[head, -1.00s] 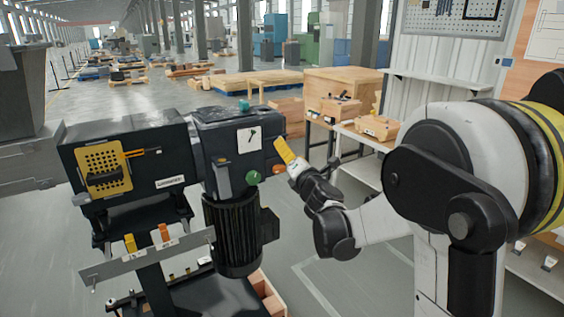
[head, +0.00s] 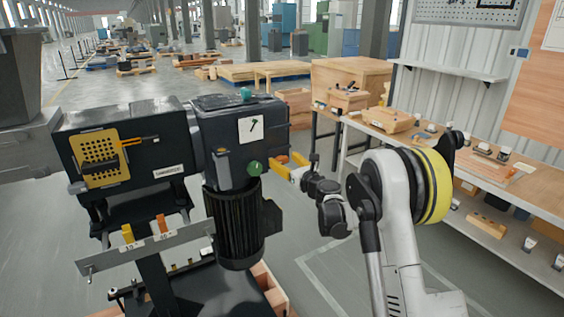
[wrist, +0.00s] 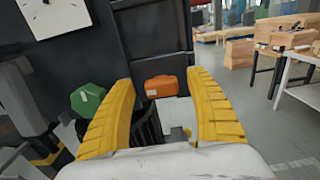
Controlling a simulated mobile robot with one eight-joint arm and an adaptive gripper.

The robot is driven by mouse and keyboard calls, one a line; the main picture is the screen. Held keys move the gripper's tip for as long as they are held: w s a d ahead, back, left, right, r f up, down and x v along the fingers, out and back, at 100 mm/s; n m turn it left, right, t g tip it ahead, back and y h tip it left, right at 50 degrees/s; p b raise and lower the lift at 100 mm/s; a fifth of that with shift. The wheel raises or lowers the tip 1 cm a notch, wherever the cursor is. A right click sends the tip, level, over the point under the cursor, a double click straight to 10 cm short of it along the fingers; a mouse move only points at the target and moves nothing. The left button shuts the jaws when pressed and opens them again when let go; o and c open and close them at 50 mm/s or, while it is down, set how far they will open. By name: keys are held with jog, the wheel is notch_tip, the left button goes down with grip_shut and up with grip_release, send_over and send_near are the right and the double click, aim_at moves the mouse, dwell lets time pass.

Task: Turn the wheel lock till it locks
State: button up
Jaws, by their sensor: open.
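The screw feeder machine (head: 190,140) is a dark housing with a ribbed motor under its right part. An orange knob (wrist: 161,87) sticks out from its dark side panel and appears to be the wheel lock. In the wrist view it lies between the yellow fingers, slightly beyond their tips. My gripper (wrist: 163,84) is open, with clear gaps on both sides of the knob and no contact visible. In the head view my gripper (head: 285,164) is at the machine's right side, where its fingers mostly hide the knob.
A green knob (head: 255,168) sits on the front face, and in the wrist view it (wrist: 88,100) is just left of the left finger. A workbench (head: 465,150) with wooden trays stands at the right. The floor between machine and bench is clear.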

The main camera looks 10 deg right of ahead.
jog(key=shift+x, duration=0.95)
jog(key=c, duration=1.2)
jog(key=shift+d+r+m, duration=0.1)
jog(key=shift+m, duration=0.3)
jog(key=m, duration=0.3)
jog(key=shift+d+m, duration=0.15)
jog(key=shift+m, duration=0.25)
jog(key=m, duration=0.4)
jog(key=shift+w+d+f, duration=0.1)
jog(key=shift+d+f, duration=0.1)
jog(key=m, duration=0.5)
jog(key=shift+d+f+b, duration=0.1)
jog(key=shift+f+b, duration=0.05)
jog(key=shift+b, duration=0.15)
jog(key=shift+f+m, duration=0.2)
jog(key=shift+m, duration=2)
